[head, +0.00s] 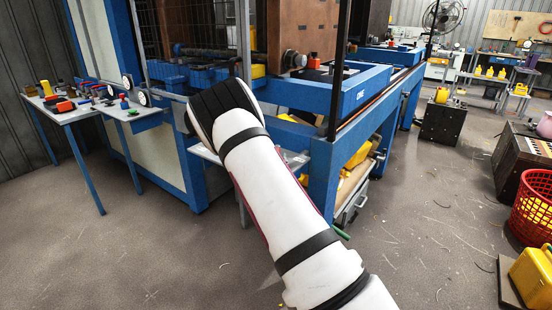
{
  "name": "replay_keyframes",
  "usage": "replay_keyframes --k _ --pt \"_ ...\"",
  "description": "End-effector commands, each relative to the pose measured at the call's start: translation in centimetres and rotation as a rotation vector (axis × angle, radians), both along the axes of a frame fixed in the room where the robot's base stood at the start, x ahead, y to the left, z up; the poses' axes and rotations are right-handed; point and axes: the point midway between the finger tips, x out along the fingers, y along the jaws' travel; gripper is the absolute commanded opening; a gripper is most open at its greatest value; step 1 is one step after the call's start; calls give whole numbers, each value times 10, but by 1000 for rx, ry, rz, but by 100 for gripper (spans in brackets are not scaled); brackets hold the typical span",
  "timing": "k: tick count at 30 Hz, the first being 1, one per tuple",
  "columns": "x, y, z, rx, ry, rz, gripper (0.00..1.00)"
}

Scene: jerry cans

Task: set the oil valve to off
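No part that I can surely name as the oil valve shows in the head view. A large blue machine (322,170) fills the middle, and my white arm crosses in front of it. A small green piece (341,233) sticks out low by the machine's front corner, beside my arm; I cannot tell what it is. My arm bends at a black joint in front of the machine, and the links beyond it are hidden. My gripper is not in view, so neither its fingers nor anything in them can be seen.
A grey table (75,114) with tools stands at the left. A red basket (531,212), a yellow jerry can (535,275) and a dark crate (519,160) stand at the right. A dark box (442,122) stands farther back. The floor (430,230) right of the machine is mostly clear.

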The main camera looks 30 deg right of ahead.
Motion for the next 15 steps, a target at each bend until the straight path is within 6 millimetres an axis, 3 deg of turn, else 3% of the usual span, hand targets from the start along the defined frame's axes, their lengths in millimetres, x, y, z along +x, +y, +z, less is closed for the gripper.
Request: replay_keyframes --k 10,15 --pt "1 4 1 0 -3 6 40" --pt "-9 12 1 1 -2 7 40"
